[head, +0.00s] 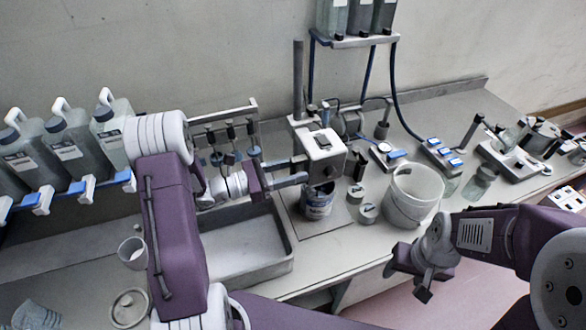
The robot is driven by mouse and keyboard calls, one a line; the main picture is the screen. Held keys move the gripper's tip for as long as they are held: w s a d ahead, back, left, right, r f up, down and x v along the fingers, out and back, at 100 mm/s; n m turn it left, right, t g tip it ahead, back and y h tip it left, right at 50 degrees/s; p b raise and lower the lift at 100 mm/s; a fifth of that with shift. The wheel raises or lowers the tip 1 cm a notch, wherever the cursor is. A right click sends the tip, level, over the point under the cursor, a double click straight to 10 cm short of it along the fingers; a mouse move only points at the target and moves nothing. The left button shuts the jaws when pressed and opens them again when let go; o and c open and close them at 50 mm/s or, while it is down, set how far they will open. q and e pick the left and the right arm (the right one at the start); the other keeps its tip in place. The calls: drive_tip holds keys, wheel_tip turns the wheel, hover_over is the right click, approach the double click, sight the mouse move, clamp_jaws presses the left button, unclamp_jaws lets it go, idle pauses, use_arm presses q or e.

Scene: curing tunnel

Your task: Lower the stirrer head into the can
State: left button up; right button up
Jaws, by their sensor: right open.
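The stirrer head (322,146) is a grey box on an upright metal column (298,80) at the middle of the bench. The head hides part of the can's mouth, and I cannot tell where the stirring end is. My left gripper (286,181) is at the left side of the stirrer, close to the head's lower part. Its fingertips are not clear, and I cannot tell if they touch. My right gripper (408,278) is open and empty, in front of the bench edge, below the white bucket.
A white bucket (413,195) and small lidded pots (368,212) stand right of the can. A grey metal tray (245,262) lies to the left under a rack of hanging tools (227,135). Large jugs (65,145) line the far left. Scales and jars fill the right.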

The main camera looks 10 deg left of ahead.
use_arm(q)
drive_tip(key=shift+r, duration=0.1)
drive_tip(key=b+v, duration=0.2)
drive_tip(key=v, duration=0.7)
idle(0.3)
